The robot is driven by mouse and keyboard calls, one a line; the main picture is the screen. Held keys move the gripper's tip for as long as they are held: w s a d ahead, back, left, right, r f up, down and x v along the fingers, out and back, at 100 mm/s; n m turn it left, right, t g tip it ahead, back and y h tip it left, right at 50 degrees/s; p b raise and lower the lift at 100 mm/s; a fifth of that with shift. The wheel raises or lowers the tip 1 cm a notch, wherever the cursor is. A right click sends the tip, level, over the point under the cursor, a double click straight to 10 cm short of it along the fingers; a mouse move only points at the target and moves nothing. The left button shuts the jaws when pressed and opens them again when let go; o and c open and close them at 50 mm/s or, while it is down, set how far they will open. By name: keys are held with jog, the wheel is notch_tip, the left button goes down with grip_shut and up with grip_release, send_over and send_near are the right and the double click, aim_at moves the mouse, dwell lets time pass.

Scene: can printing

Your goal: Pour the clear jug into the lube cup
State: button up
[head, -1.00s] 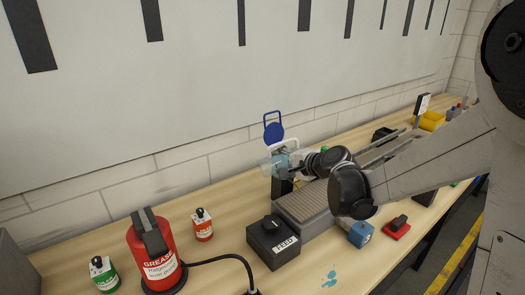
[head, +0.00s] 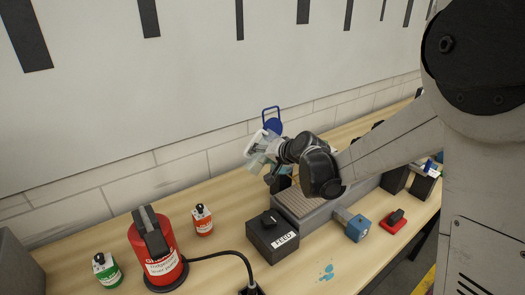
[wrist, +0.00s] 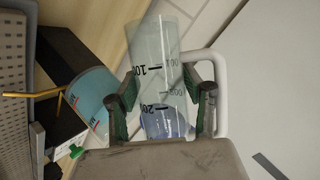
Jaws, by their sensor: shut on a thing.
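The clear jug (wrist: 160,55), with black graduation marks and a white handle (wrist: 222,90), is between my gripper's green-padded fingers (wrist: 165,92) in the wrist view. My gripper is shut on it. In the head view the jug (head: 262,143) is held above the bench near the wall, tilted with its upper part to the left. A clear cup with blue-teal contents and red marks (wrist: 92,95), likely the lube cup, is left of the jug in the wrist view, beside a brass tube (wrist: 35,94). My gripper and the jug largely hide that area in the head view.
A blue looped object (head: 272,120) is behind the jug. A grey machine bed (head: 297,203) and the FEED box (head: 272,237) stand in front. A red grease can (head: 157,255), green bottle (head: 106,272) and orange-labelled bottle (head: 202,220) stand left. A blue spill (head: 327,273) marks the bench.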

jog(key=shift+s+a+r+n+t+h+p, duration=0.3)
jog(key=shift+a+r+n+t+h, duration=0.1)
jog(key=shift+n+h, duration=0.3)
jog(key=shift+s+a+r+n+t+h+b, duration=0.1)
jog(key=shift+r+n+t+h+b, duration=0.45)
jog(key=shift+r+n+t, duration=0.35)
jog(key=shift+r+n+t+h, duration=0.3)
jog(key=shift+r+n+h, duration=0.25)
jog(key=shift+r+n, duration=0.15)
